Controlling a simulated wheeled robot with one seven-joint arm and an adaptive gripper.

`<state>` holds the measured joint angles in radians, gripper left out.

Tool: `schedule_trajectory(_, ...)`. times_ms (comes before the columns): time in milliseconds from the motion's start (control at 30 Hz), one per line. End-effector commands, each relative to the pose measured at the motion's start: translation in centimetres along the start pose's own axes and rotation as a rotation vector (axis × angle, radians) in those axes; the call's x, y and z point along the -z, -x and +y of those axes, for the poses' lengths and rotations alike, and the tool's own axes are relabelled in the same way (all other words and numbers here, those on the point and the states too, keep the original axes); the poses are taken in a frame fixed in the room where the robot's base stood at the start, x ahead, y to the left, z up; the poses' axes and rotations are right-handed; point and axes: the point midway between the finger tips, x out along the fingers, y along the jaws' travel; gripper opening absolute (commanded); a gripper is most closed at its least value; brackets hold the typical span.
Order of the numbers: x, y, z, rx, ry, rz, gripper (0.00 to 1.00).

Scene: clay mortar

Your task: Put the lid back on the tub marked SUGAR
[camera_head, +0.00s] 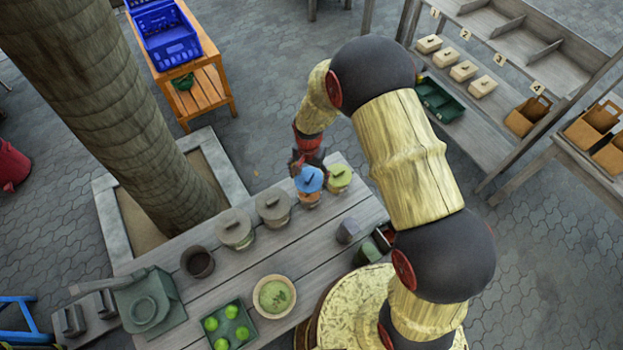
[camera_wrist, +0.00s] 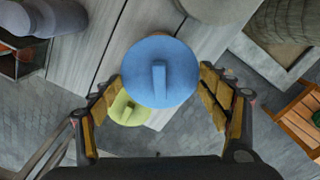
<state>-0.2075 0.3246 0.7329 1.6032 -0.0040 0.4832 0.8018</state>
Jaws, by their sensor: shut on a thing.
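My gripper (camera_wrist: 160,76) is shut on a round blue lid (camera_wrist: 172,50) with a bar handle, one finger on each side of its rim. In the head view the blue lid (camera_head: 309,180) is at the far end of the wooden table, over an orange-brown tub (camera_head: 308,201). I cannot tell whether the lid rests on this tub or is just above it. The lid hides most of the tub in the wrist view. A tub with a yellow-green lid (camera_head: 340,176) stands close on the right. No SUGAR marking is readable in either view.
Two grey-lidded tubs (camera_head: 235,228) (camera_head: 273,206) stand to the left on the table (camera_head: 310,236). A dark open pot (camera_head: 197,262), a bowl (camera_head: 274,296) and a green tray (camera_head: 229,325) are nearer. A tree trunk (camera_head: 110,130) rises beside the table.

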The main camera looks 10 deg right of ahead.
Motion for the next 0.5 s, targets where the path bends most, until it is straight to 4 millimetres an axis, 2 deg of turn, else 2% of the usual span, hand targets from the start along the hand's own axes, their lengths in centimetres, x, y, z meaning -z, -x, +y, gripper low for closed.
schedule_trajectory(500,-0.1,-4.0,0.1,-0.001,0.001,-0.001,0.59)
